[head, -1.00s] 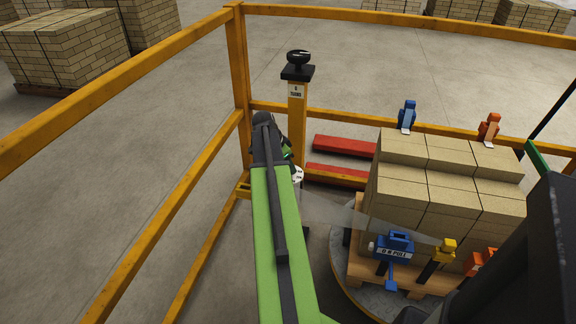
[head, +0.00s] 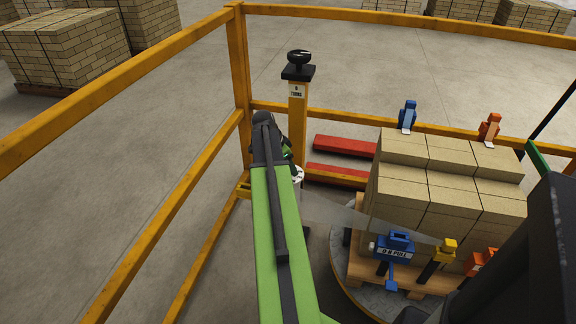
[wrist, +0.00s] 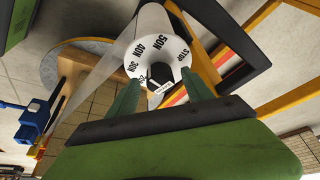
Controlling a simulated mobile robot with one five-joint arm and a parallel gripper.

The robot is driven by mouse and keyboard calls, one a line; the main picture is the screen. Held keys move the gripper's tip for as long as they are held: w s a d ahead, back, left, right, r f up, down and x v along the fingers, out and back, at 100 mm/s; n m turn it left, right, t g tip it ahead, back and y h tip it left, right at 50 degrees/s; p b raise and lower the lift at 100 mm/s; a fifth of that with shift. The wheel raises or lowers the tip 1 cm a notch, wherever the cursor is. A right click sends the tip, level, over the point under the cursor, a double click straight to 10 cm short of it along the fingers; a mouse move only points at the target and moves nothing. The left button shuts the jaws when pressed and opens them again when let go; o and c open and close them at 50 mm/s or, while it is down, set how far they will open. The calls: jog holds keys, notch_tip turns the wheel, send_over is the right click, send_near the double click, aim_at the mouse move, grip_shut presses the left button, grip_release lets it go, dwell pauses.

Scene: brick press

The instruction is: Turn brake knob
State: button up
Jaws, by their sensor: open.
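The brake knob (wrist: 158,72) is a small dark knob at the centre of a white dial marked STOP, 50N, 40N and 30N in the wrist view. The dial (wrist: 142,46) sits at the end of a white film roll. It also shows in the head view (head: 298,175), partly hidden by my arm. My gripper (wrist: 160,79) is open, with its two green fingertips on either side of the knob. I cannot tell whether the fingers touch it. In the head view my gripper is mostly hidden behind my arm.
A brick stack (head: 440,165) stands on a pallet (head: 362,270) on a round turntable (head: 345,285) at the right. Yellow rails (head: 130,270) enclose the area. A post with a black handwheel (head: 299,57) stands behind my gripper. Blue and orange clamps surround the stack.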

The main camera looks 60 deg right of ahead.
jog(key=p+v, duration=1.6)
jog(key=v, duration=0.1)
jog(key=shift+a, duration=0.2)
jog(key=shift+w+r, duration=0.1)
